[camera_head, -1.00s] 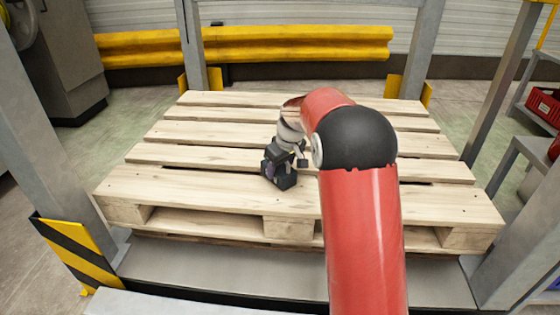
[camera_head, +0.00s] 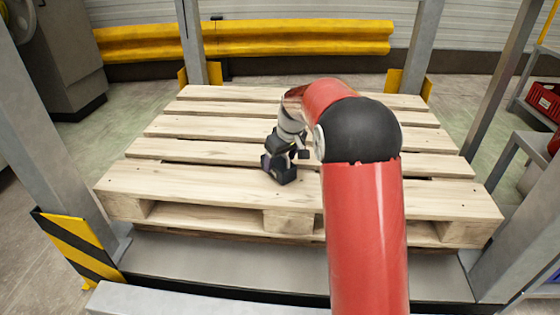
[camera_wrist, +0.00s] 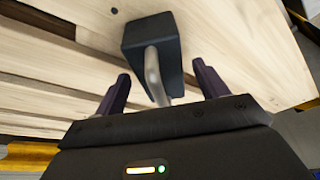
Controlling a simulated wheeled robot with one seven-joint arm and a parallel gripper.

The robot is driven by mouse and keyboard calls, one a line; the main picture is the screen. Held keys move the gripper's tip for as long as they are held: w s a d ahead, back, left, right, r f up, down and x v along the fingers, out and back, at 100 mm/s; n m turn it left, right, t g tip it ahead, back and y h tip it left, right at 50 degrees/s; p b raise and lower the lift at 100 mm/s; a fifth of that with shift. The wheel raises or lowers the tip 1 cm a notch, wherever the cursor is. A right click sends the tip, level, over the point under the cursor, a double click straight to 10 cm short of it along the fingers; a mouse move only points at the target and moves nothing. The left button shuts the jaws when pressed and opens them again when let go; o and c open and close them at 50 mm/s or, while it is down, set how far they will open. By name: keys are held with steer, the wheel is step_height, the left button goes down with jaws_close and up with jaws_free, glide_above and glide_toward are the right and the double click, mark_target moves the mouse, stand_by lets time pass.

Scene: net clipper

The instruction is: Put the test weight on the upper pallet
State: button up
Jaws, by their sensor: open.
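The test weight is a dark block with a pale metal handle. It sits on the front board of the wooden pallet (camera_head: 180,188), near the middle, in the head view (camera_head: 286,175). In the wrist view the block (camera_wrist: 152,35) is ahead of my gripper (camera_wrist: 160,74), and its handle runs back between the two fingers. My gripper (camera_head: 285,158) is open, its fingers apart on either side of the handle. In the head view it is just above and behind the block, partly overlapping it. Whether a finger touches the handle cannot be told.
Grey uprights (camera_head: 70,150) stand at the pallet's corners, with a yellow-black guard (camera_head: 75,248) at front left. A yellow barrier (camera_head: 300,40) runs behind. A red crate (camera_head: 543,103) sits on a rack at right. Most pallet boards are bare.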

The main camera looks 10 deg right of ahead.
steer(key=p+v, duration=0.1)
steer(key=v, duration=0.9)
steer(key=shift+s+r+p, duration=0.1)
steer(key=shift+r+p, duration=0.15)
steer(key=shift+p, duration=0.05)
steer(key=s+a+r+m, duration=0.1)
steer(key=s+r, duration=0.4)
steer(key=s, duration=0.5)
steer(key=s+f+m+t, duration=0.1)
steer(key=s+f+m, duration=0.1)
steer(key=s, duration=1)
steer(key=s+f+m+t+h, duration=0.1)
steer(key=s+f+m, duration=0.1)
steer(key=s, duration=1)
steer(key=shift+s+a+t+h, duration=0.3)
steer(key=shift+s+a, duration=0.05)
steer(key=shift+s, duration=0.05)
steer(key=shift+f, duration=0.1)
